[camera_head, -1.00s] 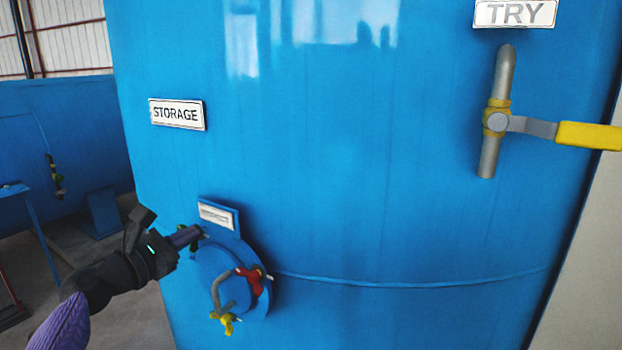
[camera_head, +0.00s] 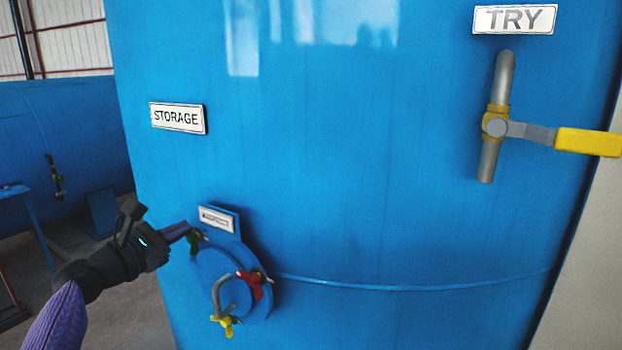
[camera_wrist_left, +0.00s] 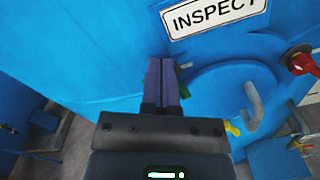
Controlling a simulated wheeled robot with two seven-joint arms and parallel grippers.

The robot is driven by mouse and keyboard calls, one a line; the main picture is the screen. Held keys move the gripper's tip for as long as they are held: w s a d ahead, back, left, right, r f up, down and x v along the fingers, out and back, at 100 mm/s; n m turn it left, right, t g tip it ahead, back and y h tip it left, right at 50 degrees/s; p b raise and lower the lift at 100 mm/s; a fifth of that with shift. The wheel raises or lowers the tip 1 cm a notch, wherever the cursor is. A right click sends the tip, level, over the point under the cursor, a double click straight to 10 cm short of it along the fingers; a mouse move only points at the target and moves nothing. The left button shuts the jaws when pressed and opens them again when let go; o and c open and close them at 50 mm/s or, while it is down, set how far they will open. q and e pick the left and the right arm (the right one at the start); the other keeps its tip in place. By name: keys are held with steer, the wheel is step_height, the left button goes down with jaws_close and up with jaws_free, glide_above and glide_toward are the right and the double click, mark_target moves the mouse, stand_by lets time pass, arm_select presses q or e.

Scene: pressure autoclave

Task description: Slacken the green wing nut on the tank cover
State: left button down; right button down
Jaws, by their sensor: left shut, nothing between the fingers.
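The round blue tank cover (camera_head: 213,268) is low on the front of the big blue tank. The green wing nut (camera_head: 195,241) is at the cover's upper left edge, partly behind my fingers. My left gripper (camera_head: 186,229) comes in from the left, its fingers shut and empty, with the tips at the nut. I cannot tell whether they touch it. In the left wrist view the shut purple fingers (camera_wrist_left: 163,80) hide most of the nut, and a bit of green (camera_wrist_left: 184,92) shows beside them. My right gripper is not in view.
A red wing nut (camera_head: 255,282) and a yellow one (camera_head: 227,321) are also on the cover, with a grey bent handle (camera_head: 217,293). An inspection label (camera_head: 217,219) is above it. A valve with a yellow lever (camera_head: 588,142) is at upper right. Floor is open at left.

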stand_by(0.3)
arm_select(q)
steer(key=p+v, duration=0.4)
steer(key=v, duration=0.2)
steer(key=shift+r, duration=0.4)
